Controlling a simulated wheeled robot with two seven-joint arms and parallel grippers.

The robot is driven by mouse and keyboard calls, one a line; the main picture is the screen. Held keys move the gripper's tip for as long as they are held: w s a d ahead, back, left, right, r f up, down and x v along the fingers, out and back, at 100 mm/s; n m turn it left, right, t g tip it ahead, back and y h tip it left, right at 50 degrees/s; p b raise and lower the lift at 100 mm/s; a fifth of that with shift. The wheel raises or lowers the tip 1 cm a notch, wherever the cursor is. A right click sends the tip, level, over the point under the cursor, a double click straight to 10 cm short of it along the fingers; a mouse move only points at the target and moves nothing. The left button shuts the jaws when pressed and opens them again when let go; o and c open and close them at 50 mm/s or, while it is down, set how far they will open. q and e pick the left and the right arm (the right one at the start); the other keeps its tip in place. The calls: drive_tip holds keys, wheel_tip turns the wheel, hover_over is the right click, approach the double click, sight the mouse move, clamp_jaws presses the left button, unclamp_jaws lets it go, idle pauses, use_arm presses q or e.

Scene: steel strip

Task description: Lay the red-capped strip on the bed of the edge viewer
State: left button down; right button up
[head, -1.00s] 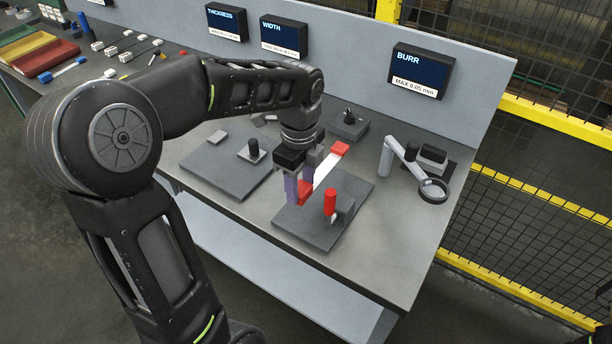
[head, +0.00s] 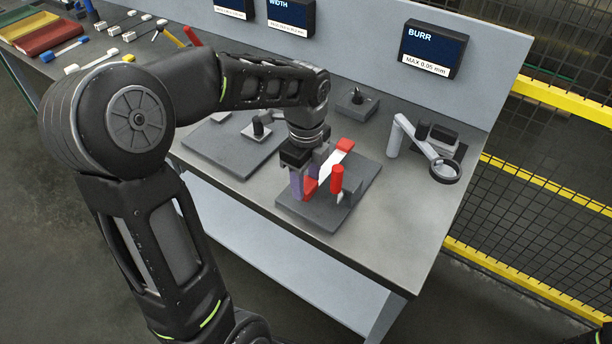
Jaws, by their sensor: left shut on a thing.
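The strip (head: 328,169) is pale with a red cap at each end. My left gripper (head: 309,176) points down and is shut on it near its front red cap (head: 311,186). The strip slants away to its far red cap (head: 345,145). It is over the dark grey plate (head: 318,218) that carries a red post (head: 336,180); I cannot tell whether it touches the plate. A magnifier on a pale arm (head: 445,171) stands to the right beside a dark block; which device is the edge viewer is not labelled. My right gripper is out of view.
Another grey plate (head: 215,145) with a dark knob lies to the left. A small block with a knob (head: 357,103) stands behind. The BURR sign (head: 431,48) hangs on the back panel. The bench front right is clear. Yellow-railed fencing is at the right.

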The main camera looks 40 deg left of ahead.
use_arm(q)
drive_tip(key=shift+f+b, duration=0.35)
drive_tip(key=shift+f, duration=0.55)
drive_tip(key=shift+f, duration=0.35)
drive_tip(key=c, duration=0.7)
unclamp_jaws()
drive_tip(key=shift+o, duration=0.2)
wheel_tip(320, 180, up, 8)
drive_tip(key=shift+b, duration=0.35)
